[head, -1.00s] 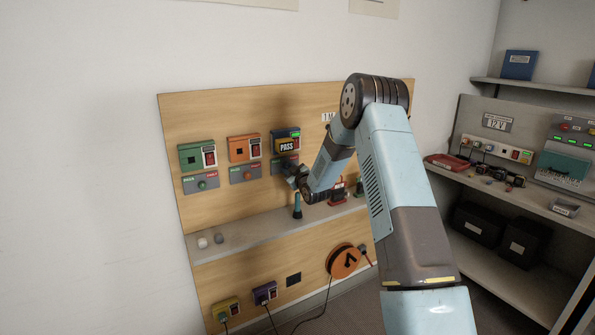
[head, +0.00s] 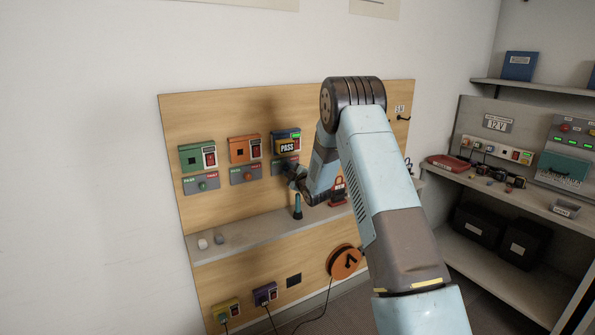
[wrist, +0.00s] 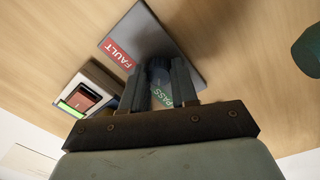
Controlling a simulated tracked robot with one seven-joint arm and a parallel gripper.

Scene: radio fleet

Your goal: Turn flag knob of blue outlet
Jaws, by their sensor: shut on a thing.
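The blue outlet (head: 286,135) is the rightmost of the upper row on the wooden board, with a dark PASS tag on its front. Part of an outlet with a red switch shows in the wrist view (wrist: 92,93). Below it is the grey flag plate (wrist: 143,33), with a red FAULT label and a green PASS label. My gripper (wrist: 158,84) is at this plate, its fingers shut on the dark flag knob (wrist: 157,66), mostly hidden between them. In the head view my gripper (head: 292,171) partly covers the plate.
Green (head: 197,156) and orange (head: 244,149) outlets with their own flag plates are to the left. An orange reel (head: 344,262) hangs lower.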

